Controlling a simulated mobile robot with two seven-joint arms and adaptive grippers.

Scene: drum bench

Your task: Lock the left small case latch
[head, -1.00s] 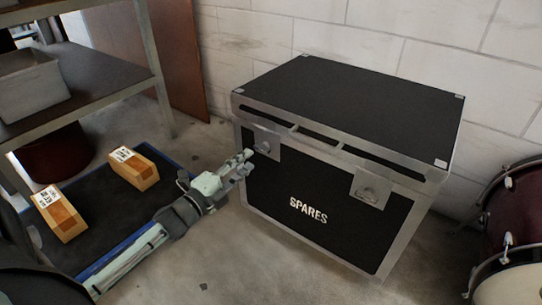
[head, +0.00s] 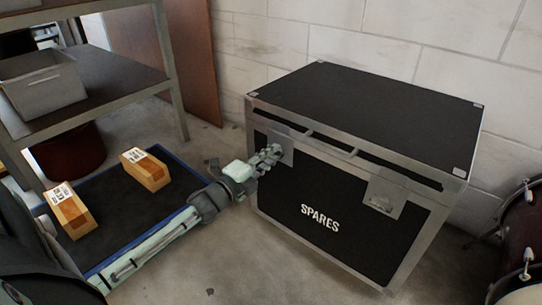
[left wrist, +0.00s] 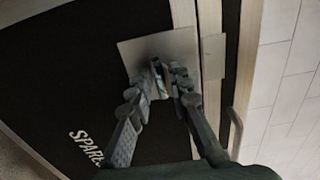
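The black SPARES case (head: 325,245) stands on the floor with metal edges and its lid down. Its left latch plate (head: 285,140) is mostly hidden behind my left gripper (head: 274,152); the right latch (head: 383,198) shows clear. In the left wrist view, the left latch plate (left wrist: 135,52) lies ahead. Its small metal turn piece (left wrist: 162,82) sits between the fingertips of my left gripper (left wrist: 166,72), which are drawn close together around it. Exact contact and whether the latch is locked cannot be told. My right gripper is out of view.
A dark, blue-edged platform (head: 105,205) with two cardboard boxes (head: 145,170) lies at left. A shelf (head: 110,90) with a grey bin (head: 42,85) stands behind it. A white wall (head: 400,40) is behind the case. Red drums (head: 525,225) stand at right.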

